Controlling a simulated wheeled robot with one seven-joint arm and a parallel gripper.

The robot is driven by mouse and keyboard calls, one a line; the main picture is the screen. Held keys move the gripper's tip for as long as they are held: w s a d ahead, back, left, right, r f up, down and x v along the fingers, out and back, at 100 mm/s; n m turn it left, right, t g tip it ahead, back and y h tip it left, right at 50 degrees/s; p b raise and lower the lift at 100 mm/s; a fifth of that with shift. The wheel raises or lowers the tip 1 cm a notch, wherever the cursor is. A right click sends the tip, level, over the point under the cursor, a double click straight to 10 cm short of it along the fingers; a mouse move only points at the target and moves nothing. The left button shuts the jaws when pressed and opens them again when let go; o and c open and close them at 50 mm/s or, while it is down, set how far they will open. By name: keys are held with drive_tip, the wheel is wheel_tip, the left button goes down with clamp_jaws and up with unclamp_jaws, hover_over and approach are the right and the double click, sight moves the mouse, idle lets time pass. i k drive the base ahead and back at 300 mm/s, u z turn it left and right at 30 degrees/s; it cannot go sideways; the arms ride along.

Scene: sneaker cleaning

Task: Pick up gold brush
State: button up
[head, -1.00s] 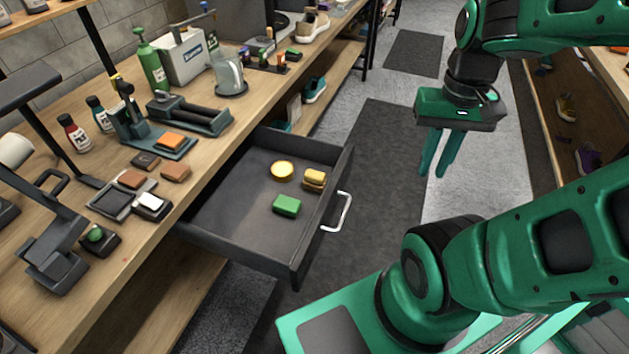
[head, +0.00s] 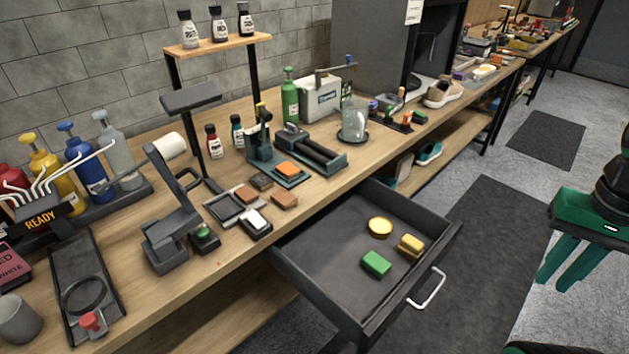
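An open dark drawer (head: 330,262) sticks out below the workbench's front edge. In it lies a gold block with a darker lower layer (head: 411,245), which looks like the gold brush, near the drawer's front panel. A round gold tin or pad (head: 379,228) lies behind it to the left, and a green block (head: 376,264) lies to its lower left. My gripper (head: 555,284) hangs at the right edge of the picture, over the floor and well right of the drawer. Its two fingers point down, stand apart and hold nothing visible.
The drawer's front has a pale handle (head: 427,290). The workbench (head: 185,287) is crowded with bottles, a grey stand, trays and small blocks. Dark mats (head: 478,240) lie on the grey floor between the bench and my gripper, where the space is clear.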

sight(410, 246)
drive_tip(key=z, duration=0.35)
drive_tip(key=k, duration=1.15)
drive_tip(key=u, duration=0.55)
drive_tip(key=i, duration=1)
drive_tip(key=z, duration=0.05)
